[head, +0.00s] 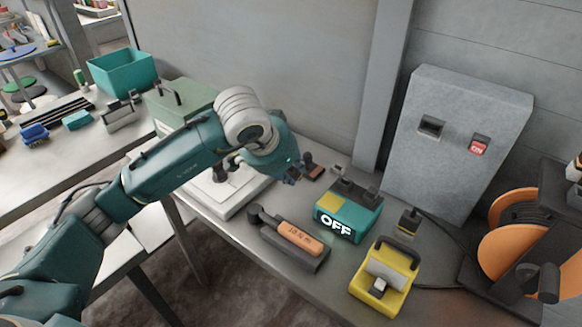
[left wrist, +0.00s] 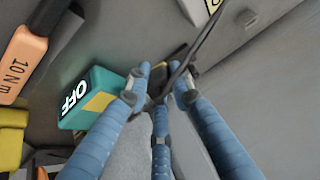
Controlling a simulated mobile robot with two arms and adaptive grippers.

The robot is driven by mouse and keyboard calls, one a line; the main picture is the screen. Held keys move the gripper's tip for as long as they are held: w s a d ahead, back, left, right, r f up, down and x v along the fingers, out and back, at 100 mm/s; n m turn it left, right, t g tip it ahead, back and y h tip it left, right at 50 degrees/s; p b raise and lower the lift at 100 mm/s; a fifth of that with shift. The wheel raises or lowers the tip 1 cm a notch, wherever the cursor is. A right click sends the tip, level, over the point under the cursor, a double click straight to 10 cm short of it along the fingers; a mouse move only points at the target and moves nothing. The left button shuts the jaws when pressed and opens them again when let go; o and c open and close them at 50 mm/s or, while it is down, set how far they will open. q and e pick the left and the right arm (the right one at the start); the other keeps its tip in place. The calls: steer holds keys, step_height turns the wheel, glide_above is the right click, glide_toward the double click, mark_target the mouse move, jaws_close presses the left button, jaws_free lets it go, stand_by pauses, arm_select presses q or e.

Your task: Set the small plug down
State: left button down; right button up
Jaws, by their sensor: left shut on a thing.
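My left gripper (head: 292,176) is over the bench, behind and left of the teal OFF box. In the left wrist view its blue fingers (left wrist: 158,82) are closed around a small dark piece with a tan side (left wrist: 157,72), which looks like the small plug. A dark cable runs past it there. The fingers hide much of the piece, and I cannot tell whether it touches the bench. In the head view a small dark and brown piece (head: 313,171) shows beside the fingertips; I cannot tell if it is the held one. My right gripper is not in view.
The teal OFF box (head: 340,222), an orange-handled torque tool (head: 300,240) and a yellow device (head: 383,278) stand on the bench. A small black and yellow piece (head: 409,220) is near a grey panel with a red switch (head: 455,130). Orange reels (head: 512,255) stand right.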

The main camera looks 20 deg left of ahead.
arm_select(q)
steer(key=shift+f+b, duration=0.3)
steer(key=shift+f, duration=0.55)
steer(key=shift+f+b, duration=0.45)
steer(key=shift+f, duration=0.75)
steer(key=c, duration=1.4)
jaws_free()
steer(key=shift+c, duration=0.2)
steer(key=shift+r, duration=0.1)
